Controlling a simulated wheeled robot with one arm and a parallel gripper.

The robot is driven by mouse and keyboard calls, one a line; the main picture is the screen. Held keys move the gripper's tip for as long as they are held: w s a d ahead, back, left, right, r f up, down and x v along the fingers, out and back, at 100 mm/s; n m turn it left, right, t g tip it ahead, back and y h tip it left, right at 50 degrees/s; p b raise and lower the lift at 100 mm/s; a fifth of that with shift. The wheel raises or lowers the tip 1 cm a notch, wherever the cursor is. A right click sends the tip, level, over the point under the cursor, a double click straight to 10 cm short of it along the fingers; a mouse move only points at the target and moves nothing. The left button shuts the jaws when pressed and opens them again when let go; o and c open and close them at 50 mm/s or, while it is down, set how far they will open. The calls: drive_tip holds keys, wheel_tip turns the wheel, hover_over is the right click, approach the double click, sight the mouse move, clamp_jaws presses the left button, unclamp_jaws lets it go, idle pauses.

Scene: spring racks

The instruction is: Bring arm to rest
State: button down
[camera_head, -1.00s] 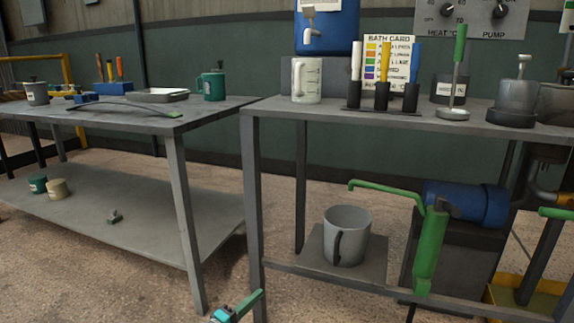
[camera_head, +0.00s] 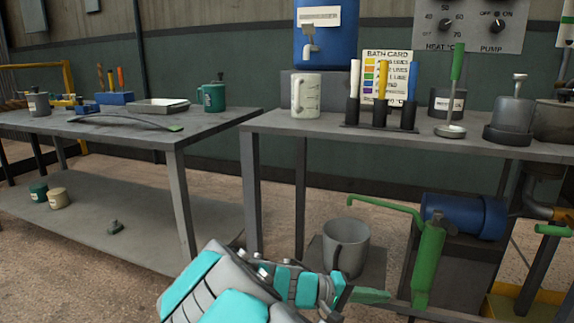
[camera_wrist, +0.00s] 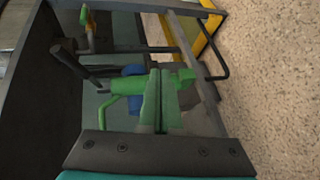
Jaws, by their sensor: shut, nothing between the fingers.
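My arm, teal and grey, reaches in from the bottom of the head view. My gripper (camera_head: 368,296) has green fingers and points to the right, in front of the right bench's lower level. In the wrist view my gripper's green fingers (camera_wrist: 160,100) lie together, shut with nothing between them. Behind them in that view is a green pump-like part (camera_wrist: 125,86), apart from the fingers as far as I can tell. The same green part (camera_head: 428,262) stands just right of my gripper in the head view.
A grey bucket (camera_head: 346,246) sits on the lower level behind my arm, near a blue cylinder (camera_head: 466,215). The right bench (camera_head: 300,125) carries a white jug (camera_head: 306,95), a marker stand and a ladle. The left bench (camera_head: 150,132) holds a tray and a green mug (camera_head: 212,96).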

drive_tip(key=s+d+r+m+g+y+p, duration=0.1)
drive_tip(key=s+d+m+g+y, duration=0.15)
drive_tip(key=s, duration=0.65)
drive_tip(key=s+d+r+m+g+y+p, duration=0.1)
drive_tip(key=s+d+g+y+p, duration=0.2)
drive_tip(key=s, duration=0.6)
drive_tip(key=s+a+r+n+t+y+p, duration=0.1)
drive_tip(key=s+a+y, duration=0.7)
drive_tip(key=s+a, duration=0.2)
drive_tip(key=shift+s+r+n+y, duration=0.3)
drive_tip(key=shift+s+n+y, duration=0.05)
drive_tip(key=shift+s, duration=0.6)
drive_tip(key=shift+t, duration=0.25)
